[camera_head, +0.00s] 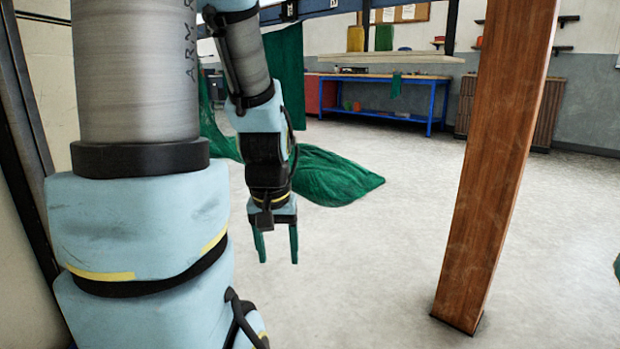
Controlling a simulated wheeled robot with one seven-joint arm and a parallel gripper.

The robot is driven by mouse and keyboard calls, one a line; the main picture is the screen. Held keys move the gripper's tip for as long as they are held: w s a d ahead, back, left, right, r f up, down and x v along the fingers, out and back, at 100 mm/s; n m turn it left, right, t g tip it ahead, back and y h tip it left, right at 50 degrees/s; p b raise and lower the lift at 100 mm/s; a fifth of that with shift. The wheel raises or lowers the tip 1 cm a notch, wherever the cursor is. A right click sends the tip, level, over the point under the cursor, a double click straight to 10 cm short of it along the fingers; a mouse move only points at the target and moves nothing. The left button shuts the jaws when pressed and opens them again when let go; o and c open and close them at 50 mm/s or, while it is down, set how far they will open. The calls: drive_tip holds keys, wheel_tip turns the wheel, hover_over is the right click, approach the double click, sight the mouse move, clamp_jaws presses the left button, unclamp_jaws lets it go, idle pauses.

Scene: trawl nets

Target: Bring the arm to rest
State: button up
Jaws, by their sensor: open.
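My gripper (277,245) hangs at the end of my arm, left of the picture's middle, pointing down. Its two green fingers are apart and nothing is between them. The light-blue and grey links of my arm fill the left side of the view. The gripper is in front of the pale floor and appears just below a green net (335,178) that lies behind it. My arm hides part of that net.
A brown wooden post (500,165) stands right of the middle, slightly tilted in view. A blue-framed workbench (385,110) stands at the back wall under a hanging pale board (390,58). The floor (370,270) between my gripper and the post is clear.

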wheel_tip(320, 180, up, 38)
drive_tip(key=p, duration=3.8)
drive_tip(key=shift+s+a+f, duration=0.25)
drive_tip(key=shift+s+a, duration=0.05)
drive_tip(key=shift+s, duration=0.1)
